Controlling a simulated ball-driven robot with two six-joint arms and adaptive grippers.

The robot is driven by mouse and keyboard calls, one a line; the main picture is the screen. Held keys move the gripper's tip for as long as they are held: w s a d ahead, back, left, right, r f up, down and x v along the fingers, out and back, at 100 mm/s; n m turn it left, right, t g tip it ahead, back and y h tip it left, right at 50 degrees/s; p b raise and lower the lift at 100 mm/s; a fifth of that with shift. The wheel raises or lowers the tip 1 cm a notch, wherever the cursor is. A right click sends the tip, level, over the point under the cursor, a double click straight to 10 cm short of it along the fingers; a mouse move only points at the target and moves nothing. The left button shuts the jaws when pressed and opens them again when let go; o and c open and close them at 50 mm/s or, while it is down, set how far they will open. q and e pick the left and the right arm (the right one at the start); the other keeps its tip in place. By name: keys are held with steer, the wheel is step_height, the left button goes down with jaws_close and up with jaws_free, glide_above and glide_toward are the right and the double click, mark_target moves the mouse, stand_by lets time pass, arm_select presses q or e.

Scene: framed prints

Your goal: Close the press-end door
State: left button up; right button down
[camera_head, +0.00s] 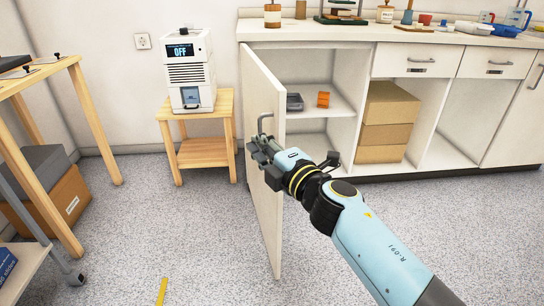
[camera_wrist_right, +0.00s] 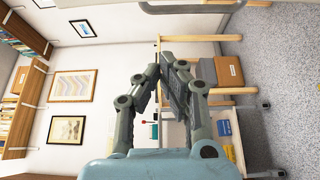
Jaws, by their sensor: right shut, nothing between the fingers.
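The pale cabinet door (camera_head: 262,88) at the left end of the counter stands open, swung out into the room, with its outer face towards me. Its grey bar handle (camera_head: 265,119) is on that face near the free edge. My right gripper (camera_head: 256,150) is shut and empty. It overlaps the door just below the handle, in front of the outer face; I cannot tell whether it touches. In the right wrist view its fingers (camera_wrist_right: 161,66) come together, and a pale curved bar, apparently the handle, crosses the top. My left gripper is not in view.
The open cabinet bay holds a grey item (camera_head: 294,101) and an orange item (camera_head: 323,99) on a shelf. Cardboard boxes (camera_head: 387,120) fill the neighbouring bay. A small wooden stand (camera_head: 205,153) with a white device (camera_head: 190,75) is left of the door. Speckled floor around the door is clear.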

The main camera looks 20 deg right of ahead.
steer(key=shift+w+d+b, duration=0.45)
steer(key=shift+w+d, duration=0.95)
steer(key=shift+d, duration=0.25)
